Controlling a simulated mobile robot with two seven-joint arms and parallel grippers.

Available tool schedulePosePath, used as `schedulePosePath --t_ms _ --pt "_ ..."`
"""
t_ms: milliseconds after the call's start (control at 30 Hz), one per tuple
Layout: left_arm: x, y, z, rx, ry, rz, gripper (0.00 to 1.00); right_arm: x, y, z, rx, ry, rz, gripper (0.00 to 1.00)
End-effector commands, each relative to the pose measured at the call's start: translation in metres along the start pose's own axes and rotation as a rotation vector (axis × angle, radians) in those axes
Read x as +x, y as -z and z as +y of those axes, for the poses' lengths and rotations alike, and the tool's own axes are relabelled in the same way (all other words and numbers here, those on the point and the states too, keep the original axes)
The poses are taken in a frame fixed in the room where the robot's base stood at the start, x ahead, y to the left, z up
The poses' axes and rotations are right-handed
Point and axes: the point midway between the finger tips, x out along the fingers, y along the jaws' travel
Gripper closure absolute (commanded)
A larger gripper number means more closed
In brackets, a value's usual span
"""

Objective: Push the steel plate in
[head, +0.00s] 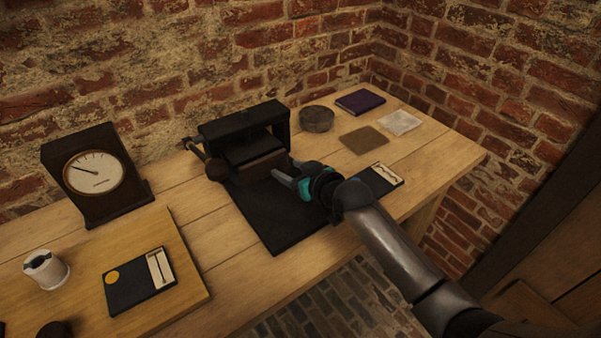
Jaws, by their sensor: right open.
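A black press-like device (283,128) stands at the back of the table against the brick wall, with a crank and round knob at its left. A dark slab (250,150) sits in its opening, with a brownish block below its front edge; I cannot tell for certain which part is the steel plate. My right gripper (284,180) reaches in from the right, just in front of the device, over a black mat (274,228). It is open and seems empty; I cannot tell whether it touches the device. My left gripper is not in view.
A dial gauge (95,174) stands at left. A wooden board (190,262) holds a black card, with a white spool (45,270) near it. Right of the device are a round dish (317,119), a purple book (360,102), a brown square (365,140) and another black card (378,182).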

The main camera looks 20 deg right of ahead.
Motion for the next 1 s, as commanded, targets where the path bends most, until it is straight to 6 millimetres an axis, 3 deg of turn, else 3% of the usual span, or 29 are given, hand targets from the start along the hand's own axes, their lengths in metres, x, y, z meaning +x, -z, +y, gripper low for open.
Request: schedulePosePath --t_ms 267,567,800,1000 --pt "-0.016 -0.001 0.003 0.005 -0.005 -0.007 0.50 -0.037 0.001 0.001 -0.003 -0.001 -0.004 0.39" --pt "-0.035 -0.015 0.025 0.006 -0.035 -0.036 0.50 -0.094 0.001 0.000 -0.001 0.000 -0.003 0.39" --pt "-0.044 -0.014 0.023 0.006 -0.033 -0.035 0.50 -0.131 0.001 0.000 -0.001 0.000 -0.002 0.39" --pt "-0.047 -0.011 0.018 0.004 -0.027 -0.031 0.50 -0.147 0.000 0.000 -0.001 0.000 -0.001 0.39"
